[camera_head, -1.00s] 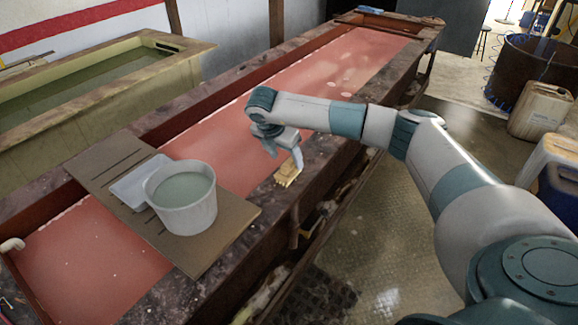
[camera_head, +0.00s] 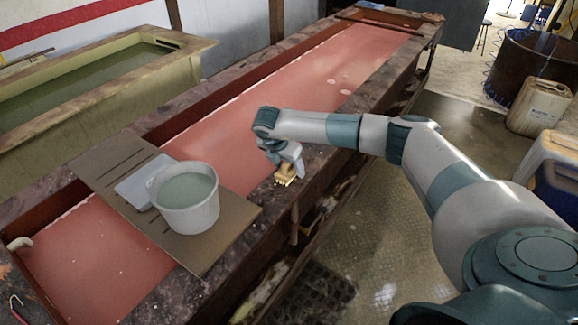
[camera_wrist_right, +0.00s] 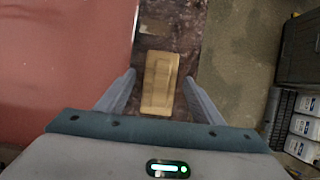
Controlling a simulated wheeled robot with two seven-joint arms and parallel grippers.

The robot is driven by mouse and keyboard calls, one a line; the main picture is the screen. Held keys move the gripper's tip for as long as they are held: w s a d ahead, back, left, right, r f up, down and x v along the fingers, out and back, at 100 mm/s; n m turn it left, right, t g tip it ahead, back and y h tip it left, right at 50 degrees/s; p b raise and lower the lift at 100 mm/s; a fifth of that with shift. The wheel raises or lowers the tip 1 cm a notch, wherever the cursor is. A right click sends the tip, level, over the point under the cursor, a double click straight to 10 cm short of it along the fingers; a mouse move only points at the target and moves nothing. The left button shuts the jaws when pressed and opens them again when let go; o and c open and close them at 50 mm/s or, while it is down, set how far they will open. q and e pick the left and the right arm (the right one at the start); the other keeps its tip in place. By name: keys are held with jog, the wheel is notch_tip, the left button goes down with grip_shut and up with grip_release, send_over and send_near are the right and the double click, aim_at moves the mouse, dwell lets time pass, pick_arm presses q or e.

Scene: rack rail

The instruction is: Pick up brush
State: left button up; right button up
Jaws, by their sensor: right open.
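The brush (camera_head: 286,176), a small tan wooden block, lies on the dark stained edge of the long trough. In the right wrist view the brush (camera_wrist_right: 160,82) lies lengthwise between the two fingers, with a gap on each side. My right gripper (camera_head: 284,165) is open and just above the brush, its fingers pointing down. In the right wrist view the gripper (camera_wrist_right: 160,95) has its fingers spread wide around the brush. In the head view the gripper hides part of the brush. My left gripper is in none of the views.
A white bucket (camera_head: 188,208) of greenish liquid and a pale tray (camera_head: 138,184) rest on a brown board (camera_head: 230,222) across the trough. The trough holds red liquid (camera_head: 270,110). Jerrycans (camera_head: 540,107) stand on the floor at the right.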

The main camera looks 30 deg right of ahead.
jog(key=shift+d+f, duration=0.2)
jog(key=shift+f, duration=0.35)
jog(key=c, duration=1.2)
jog(key=shift+w, duration=0.1)
